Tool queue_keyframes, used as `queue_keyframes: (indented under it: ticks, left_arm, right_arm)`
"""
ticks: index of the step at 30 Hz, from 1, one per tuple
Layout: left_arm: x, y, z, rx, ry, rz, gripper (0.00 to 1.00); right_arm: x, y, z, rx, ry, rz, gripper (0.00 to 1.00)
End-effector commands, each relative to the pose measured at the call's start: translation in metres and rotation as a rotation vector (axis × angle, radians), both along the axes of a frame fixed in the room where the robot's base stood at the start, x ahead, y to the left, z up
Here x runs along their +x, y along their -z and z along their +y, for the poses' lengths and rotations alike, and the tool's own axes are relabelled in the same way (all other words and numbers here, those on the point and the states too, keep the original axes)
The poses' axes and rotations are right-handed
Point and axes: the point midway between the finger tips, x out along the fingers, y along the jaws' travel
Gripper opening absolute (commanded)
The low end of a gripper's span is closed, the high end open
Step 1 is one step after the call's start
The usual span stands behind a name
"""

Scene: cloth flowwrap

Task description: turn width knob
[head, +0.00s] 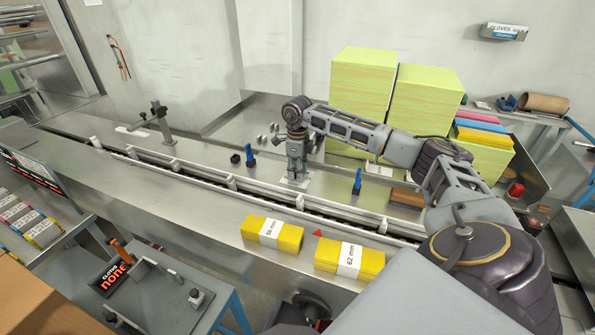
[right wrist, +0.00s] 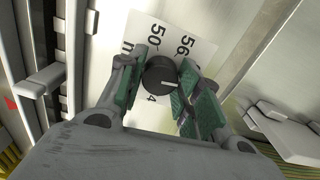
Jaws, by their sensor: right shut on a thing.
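The width knob (right wrist: 160,76) is a round black knob with a white pointer line, seen in the right wrist view. It sits on a white scale plate (right wrist: 150,30) with the numbers 50 and 56 readable; other marks are partly hidden. My right gripper (right wrist: 160,82) has its green-padded fingers on both sides of the knob, shut on it. In the head view my right gripper (head: 296,172) reaches down to the plate beyond the conveyor, and hides the knob there. My left gripper is not in view.
Two yellow cloth packs, marked 56 mm (head: 272,235) and 62 mm (head: 349,260), lie on the near steel ledge. Blue clamp levers (head: 249,156) and (head: 357,181) stand near the rail. Tall yellow-green stacks (head: 362,95) stand behind my right arm.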

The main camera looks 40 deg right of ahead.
Motion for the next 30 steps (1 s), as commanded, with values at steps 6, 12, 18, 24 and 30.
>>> queue_keyframes:
  ticks: [6, 12, 18, 24, 30]
  left_arm:
    - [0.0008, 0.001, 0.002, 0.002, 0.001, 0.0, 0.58]
    - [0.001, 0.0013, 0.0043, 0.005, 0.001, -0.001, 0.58]
    - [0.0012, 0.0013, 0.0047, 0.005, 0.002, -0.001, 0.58]
    - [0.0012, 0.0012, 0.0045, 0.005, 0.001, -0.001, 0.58]
    - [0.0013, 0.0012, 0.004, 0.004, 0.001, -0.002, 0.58]
  right_arm:
    - [0.0008, -0.0012, -0.0005, 0.0, -0.098, -0.004, 0.1]
    - [0.0008, -0.0013, -0.0006, 0.0, -0.141, -0.004, 0.1]
    - [0.0008, -0.0014, -0.0006, -0.001, -0.15, -0.004, 0.1]
    - [0.0009, -0.0015, -0.0006, -0.001, -0.149, -0.004, 0.1]
    - [0.0006, -0.0011, -0.0006, -0.001, -0.149, -0.003, 0.56]
